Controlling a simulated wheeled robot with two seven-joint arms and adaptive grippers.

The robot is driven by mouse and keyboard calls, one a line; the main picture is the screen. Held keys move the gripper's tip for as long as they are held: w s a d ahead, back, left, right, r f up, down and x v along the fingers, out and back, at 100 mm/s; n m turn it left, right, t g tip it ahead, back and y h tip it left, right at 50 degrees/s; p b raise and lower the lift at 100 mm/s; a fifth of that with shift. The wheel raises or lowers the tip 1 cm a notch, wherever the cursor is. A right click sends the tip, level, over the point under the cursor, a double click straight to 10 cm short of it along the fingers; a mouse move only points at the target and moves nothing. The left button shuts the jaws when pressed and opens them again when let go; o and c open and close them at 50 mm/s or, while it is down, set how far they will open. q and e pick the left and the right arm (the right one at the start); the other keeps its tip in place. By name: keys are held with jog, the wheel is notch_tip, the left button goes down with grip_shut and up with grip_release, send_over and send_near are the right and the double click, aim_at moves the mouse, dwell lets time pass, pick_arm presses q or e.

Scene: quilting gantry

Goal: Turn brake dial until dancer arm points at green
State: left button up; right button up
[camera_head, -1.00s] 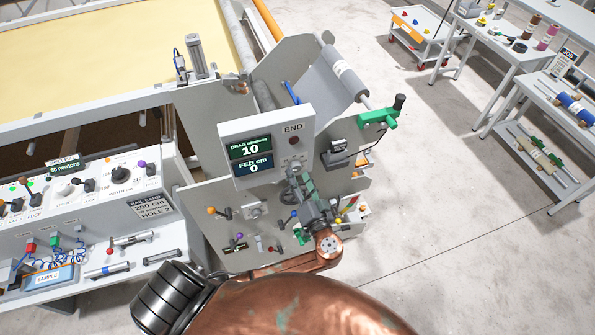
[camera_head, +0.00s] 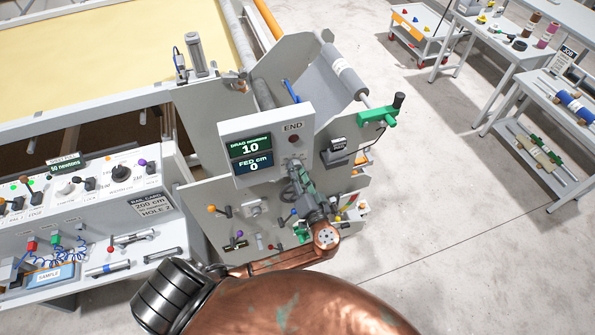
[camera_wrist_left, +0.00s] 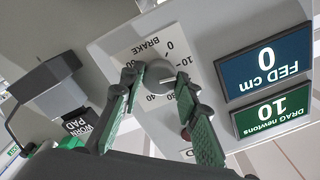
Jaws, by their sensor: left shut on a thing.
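The grey brake dial (camera_wrist_left: 159,72) sits on a panel marked BRAKE, with a printed scale around it, in the left wrist view. My left gripper (camera_wrist_left: 157,80) is shut on the dial, one finger on each side. In the head view my left gripper (camera_head: 296,177) reaches up to the END panel (camera_head: 293,120) and hides most of the dial. The drag display (camera_head: 250,146) reads 10 newtons, and the fed display (camera_head: 253,163) reads 0 cm. I cannot pick out the dancer arm or its green mark with certainty. My right gripper is not in view.
A sign on the left console (camera_head: 65,168) reads 50 newtons. A green crank bracket (camera_head: 377,117) juts out right of the panel, near a small dark box (camera_head: 338,145). Small levers (camera_head: 221,210) stand below the panel. Open floor (camera_head: 440,170) lies to the right.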

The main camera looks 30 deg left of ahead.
pick_arm(q)
jog(key=shift+c, duration=1)
jog(key=m+p, duration=0.3)
jog(key=m, duration=0.3)
jog(key=shift+m, duration=0.3)
jog(key=o, duration=1.2)
jog(key=shift+c, duration=0.2)
